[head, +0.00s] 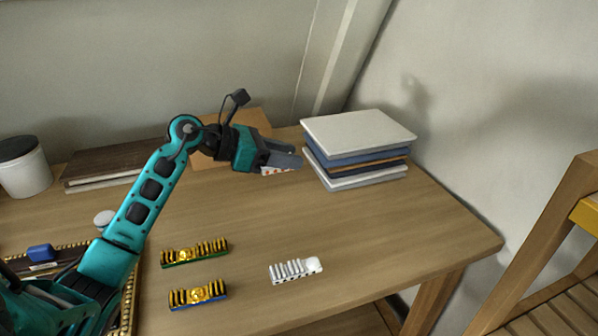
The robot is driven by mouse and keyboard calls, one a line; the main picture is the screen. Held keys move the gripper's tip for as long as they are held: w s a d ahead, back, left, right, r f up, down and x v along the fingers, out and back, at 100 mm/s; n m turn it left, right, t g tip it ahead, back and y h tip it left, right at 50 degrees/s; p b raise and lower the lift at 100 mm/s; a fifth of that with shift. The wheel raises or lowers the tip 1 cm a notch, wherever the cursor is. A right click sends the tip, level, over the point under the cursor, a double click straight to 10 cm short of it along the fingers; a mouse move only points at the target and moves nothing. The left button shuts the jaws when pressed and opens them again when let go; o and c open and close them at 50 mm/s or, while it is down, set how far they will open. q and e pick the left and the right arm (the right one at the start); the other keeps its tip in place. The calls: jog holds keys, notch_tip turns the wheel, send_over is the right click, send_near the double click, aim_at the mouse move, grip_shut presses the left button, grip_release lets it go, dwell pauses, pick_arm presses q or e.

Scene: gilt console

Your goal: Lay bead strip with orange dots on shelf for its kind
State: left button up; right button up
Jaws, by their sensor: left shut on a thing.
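My left gripper (287,160) is shut on a small white strip with orange-red dots (274,171), held above the back of the table in front of the book stack. The jaws hide much of the strip. My right gripper is out of view.
A stack of books (357,135) stands at the back right. A gilt-edged tray (135,300) with a blue item (40,252) lies at the left, partly behind my arm. A white jar (22,167) and brown books (105,163) stand behind. The table's right front (410,235) is clear.

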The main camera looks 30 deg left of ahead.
pick_arm(q)
jog(key=shift+r, duration=0.4)
jog(key=s+d+f+m+g+h, duration=0.1)
jog(key=s+d+f, duration=0.3)
jog(key=s+d, duration=0.7)
jog(key=shift+s+d+m+g+h, duration=0.25)
jog(key=shift+d+m+g+h, duration=0.2)
jog(key=shift+m+g, duration=0.3)
jog(key=shift+w+d+r, duration=0.1)
jog(key=shift+r, duration=0.1)
jog(key=shift+f, duration=0.1)
dwell(0.4)
